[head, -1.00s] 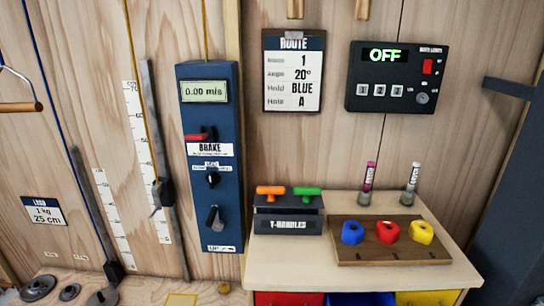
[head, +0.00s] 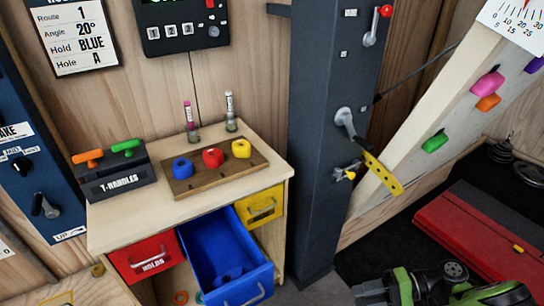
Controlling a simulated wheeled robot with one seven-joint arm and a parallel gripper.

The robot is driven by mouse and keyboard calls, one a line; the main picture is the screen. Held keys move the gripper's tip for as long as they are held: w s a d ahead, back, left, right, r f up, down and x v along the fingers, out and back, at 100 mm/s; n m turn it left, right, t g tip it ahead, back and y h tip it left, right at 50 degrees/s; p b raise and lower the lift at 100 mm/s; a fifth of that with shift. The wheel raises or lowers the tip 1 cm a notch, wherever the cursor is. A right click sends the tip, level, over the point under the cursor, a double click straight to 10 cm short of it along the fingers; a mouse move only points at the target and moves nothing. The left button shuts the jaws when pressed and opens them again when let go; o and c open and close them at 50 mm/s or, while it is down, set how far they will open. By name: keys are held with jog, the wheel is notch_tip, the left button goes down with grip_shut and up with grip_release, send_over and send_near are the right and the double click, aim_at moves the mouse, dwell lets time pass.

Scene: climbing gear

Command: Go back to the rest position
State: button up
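A black and green piece of machinery, which looks like my own arm (head: 455,285), lies folded at the lower right edge of the head view. The picture's bottom edge cuts it off. A dark grey block at its left end may be my gripper (head: 372,291). I cannot make out fingertips, or whether it holds anything.
The blue drawer (head: 260,268) stands pulled out, with blue shapes inside. The red drawer (head: 130,255) and yellow drawer (head: 262,203) are shut. A dark column (head: 312,150) stands beside the cabinet. A red mat (head: 480,245) lies right, beneath the slanted climbing board (head: 425,120).

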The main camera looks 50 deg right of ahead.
jog(key=w+a+r+n+g+h+p, duration=0.1)
jog(key=w+a+r+n+g+p, duration=0.1)
jog(key=w+a+r+g, duration=0.45)
jog(key=w+a+r+n+g+h+p, duration=0.1)
jog(key=w+r+n+g+h+p, duration=0.2)
jog(key=w+r, duration=0.75)
jog(key=w+a+r+n+h+p, duration=0.1)
jog(key=w+a+r+n+h, duration=0.15)
jog(key=a+r, duration=0.35)
jog(key=w+a+r+n+h+p, duration=0.1)
jog(key=w+a+r+n+h, duration=0.15)
jog(key=a, duration=0.55)
jog(key=s+a+r+n+t+h+p, duration=0.1)
jog(key=s+a+r+n+t, duration=0.1)
jog(key=s+a+r+t, duration=0.2)
jog(key=shift+s+a+r+p, duration=0.3)
jog(key=shift+s+a+r, duration=0.35)
jog(key=shift+s+r, duration=0.2)
jog(key=shift+a+t, duration=0.1)
jog(key=shift+t, duration=0.15)
